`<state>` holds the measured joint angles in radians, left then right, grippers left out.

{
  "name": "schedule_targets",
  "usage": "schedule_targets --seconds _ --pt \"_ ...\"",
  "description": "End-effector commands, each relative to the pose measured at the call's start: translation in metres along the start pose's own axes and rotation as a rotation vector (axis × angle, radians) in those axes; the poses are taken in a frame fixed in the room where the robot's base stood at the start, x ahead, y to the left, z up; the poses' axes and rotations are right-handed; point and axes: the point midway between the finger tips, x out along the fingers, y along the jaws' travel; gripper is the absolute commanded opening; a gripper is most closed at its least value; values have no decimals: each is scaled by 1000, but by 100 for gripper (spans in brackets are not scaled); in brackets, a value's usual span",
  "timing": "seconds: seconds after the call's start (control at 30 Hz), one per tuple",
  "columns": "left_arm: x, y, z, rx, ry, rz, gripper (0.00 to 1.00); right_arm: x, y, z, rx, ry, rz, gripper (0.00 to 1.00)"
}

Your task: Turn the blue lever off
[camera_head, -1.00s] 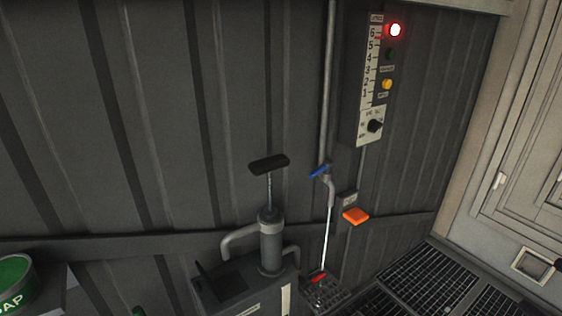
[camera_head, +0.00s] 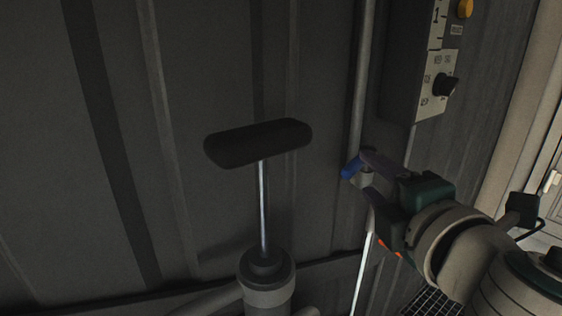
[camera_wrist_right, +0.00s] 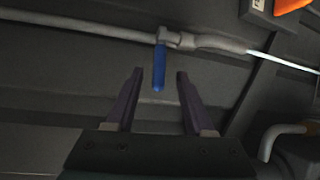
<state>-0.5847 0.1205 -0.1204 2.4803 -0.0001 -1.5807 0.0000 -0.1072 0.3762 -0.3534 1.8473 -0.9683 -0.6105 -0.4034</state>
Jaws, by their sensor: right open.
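The blue lever (camera_head: 351,168) sits on a valve at the lower end of a grey vertical pipe (camera_head: 361,85) on the wall. In the head view it points left and a little down from the valve. In the right wrist view the blue lever (camera_wrist_right: 159,68) shows nearly whole, just beyond and between the two fingertips. My right gripper (camera_head: 366,174) comes in from the right, its dark fingers open at the valve, hiding part of it. In the right wrist view the open jaws (camera_wrist_right: 159,74) are empty. I cannot tell whether they touch the lever. My left gripper is not in view.
A pump with a black T-handle (camera_head: 258,142) stands left of the lever, close to the camera. A control panel with a black knob (camera_head: 445,84) hangs above my right gripper. An orange thing (camera_wrist_right: 290,4) shows at the wrist view's top right.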

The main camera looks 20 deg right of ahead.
Motion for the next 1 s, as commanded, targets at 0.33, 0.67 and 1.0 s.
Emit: schedule_targets --seconds 0.33,0.67,1.0 --pt "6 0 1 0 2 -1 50 54 0 0 3 -1 0 53" --pt "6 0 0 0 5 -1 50 61 0 0 4 -1 -2 53" --pt "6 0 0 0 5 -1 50 61 0 0 3 -1 -2 22"
